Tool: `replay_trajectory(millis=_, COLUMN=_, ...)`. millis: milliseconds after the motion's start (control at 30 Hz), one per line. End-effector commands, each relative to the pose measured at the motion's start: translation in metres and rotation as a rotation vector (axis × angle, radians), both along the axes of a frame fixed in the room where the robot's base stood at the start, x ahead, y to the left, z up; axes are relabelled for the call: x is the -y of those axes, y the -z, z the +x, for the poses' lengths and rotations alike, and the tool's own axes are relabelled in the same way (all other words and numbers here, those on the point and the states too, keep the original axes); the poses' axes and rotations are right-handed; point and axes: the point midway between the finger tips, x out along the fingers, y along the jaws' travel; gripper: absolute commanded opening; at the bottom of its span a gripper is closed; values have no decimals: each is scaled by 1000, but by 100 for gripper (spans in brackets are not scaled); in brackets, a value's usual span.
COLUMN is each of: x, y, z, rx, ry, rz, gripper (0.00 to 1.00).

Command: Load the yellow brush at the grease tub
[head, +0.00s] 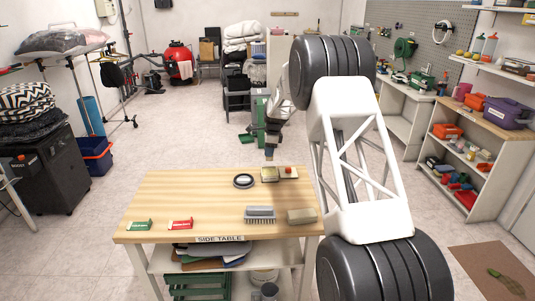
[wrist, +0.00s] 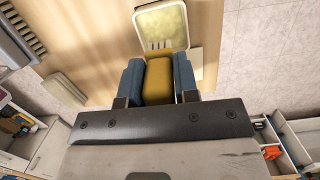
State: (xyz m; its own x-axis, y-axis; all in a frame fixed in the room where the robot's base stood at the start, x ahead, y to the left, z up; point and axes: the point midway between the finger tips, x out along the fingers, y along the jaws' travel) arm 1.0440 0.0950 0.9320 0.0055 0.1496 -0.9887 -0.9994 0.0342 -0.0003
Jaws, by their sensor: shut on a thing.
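In the wrist view my gripper (wrist: 158,82) is shut on the yellow brush (wrist: 158,75), with one blue finger on each side of its ochre body. The pale bristles (wrist: 157,45) point away from me, toward the grease tub (wrist: 160,20). The tub is shallow, with a pale rim and greenish-yellow contents. The bristle tips overlap its near edge in the picture; I cannot tell whether they touch. In the head view my gripper (head: 270,152) is near the table's back edge, just behind the tub (head: 269,175). The brush is too small to make out there.
The table's middle left is clear.

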Motion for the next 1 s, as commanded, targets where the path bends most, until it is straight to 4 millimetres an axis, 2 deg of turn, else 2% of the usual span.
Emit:
replay_trajectory(millis=567, x=0, y=3, z=1, rx=-1, ry=0, rz=0, gripper=5)
replay_trajectory(millis=1000, x=0, y=28, z=1, rx=-1, ry=-1, rz=0, gripper=5)
